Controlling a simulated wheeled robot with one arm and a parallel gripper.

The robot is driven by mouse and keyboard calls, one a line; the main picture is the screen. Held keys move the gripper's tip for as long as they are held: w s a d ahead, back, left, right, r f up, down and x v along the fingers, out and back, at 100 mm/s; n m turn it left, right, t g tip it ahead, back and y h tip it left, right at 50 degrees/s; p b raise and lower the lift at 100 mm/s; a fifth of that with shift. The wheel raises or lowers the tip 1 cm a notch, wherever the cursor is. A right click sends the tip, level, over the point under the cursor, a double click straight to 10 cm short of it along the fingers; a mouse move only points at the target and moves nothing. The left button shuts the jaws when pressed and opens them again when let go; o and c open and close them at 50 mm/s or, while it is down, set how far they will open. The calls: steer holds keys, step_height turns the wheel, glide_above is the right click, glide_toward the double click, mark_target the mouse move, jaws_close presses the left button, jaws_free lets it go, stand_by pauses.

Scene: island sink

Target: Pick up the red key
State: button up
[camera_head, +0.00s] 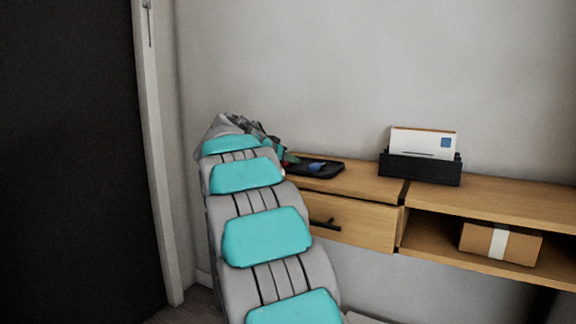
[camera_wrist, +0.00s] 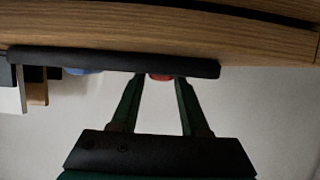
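In the wrist view, a small part of a red object (camera_wrist: 160,77), likely the red key, shows at the edge of the black tray (camera_wrist: 110,65), between my fingertips; the tray hides most of it. My gripper (camera_wrist: 160,82) has its two green fingers apart, with bare wall visible between them, and the tips reach the tray's edge. I cannot tell whether they touch the red object. In the head view, the black tray (camera_head: 326,173) lies on the wooden desk, and my gripper (camera_head: 288,159) is at its left end, mostly hidden behind my arm.
A blue item (camera_head: 317,166) lies in the tray. A black holder (camera_head: 420,168) with envelopes (camera_head: 423,142) stands to the right on the desk (camera_head: 500,196). Below are a drawer with a black handle (camera_head: 326,224) and a shelf with a cardboard box (camera_head: 475,239). A wall stands behind.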

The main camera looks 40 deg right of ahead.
jaws_close()
steer(key=shift+r, duration=0.1)
stand_by(0.4)
